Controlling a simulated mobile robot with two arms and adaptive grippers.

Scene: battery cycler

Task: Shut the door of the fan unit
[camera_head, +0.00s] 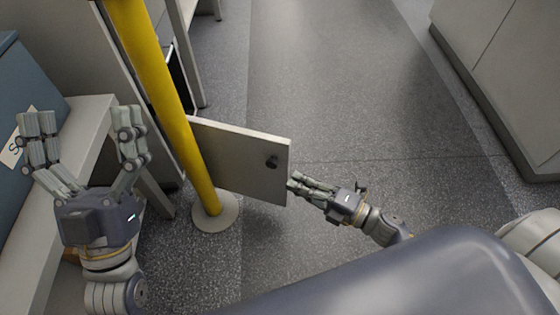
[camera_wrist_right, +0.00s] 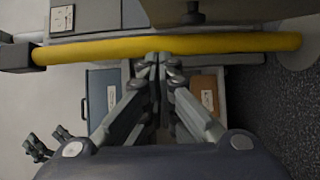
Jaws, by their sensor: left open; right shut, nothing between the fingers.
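The door (camera_head: 235,155) is a flat pale grey panel with a small dark latch (camera_head: 272,162) near its free edge. It stands swung open at a wide angle, out past the yellow post, which hides its hinge side in the head view. My right gripper (camera_head: 291,183) is shut and empty, with its fingertips close to the door's lower free corner; I cannot tell if they touch. Its closed fingers also show in the right wrist view (camera_wrist_right: 157,60). My left gripper (camera_head: 83,122) is open and empty, above the bench at the left, well away from the door.
A yellow post (camera_head: 165,90) on a round base (camera_head: 214,212) stands in front of the door. It also crosses the right wrist view (camera_wrist_right: 90,48). A grey bench (camera_head: 80,150) and blue cabinet (camera_head: 12,85) are at left. Open floor (camera_head: 340,80) lies beyond; grey cabinets (camera_head: 510,70) stand right.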

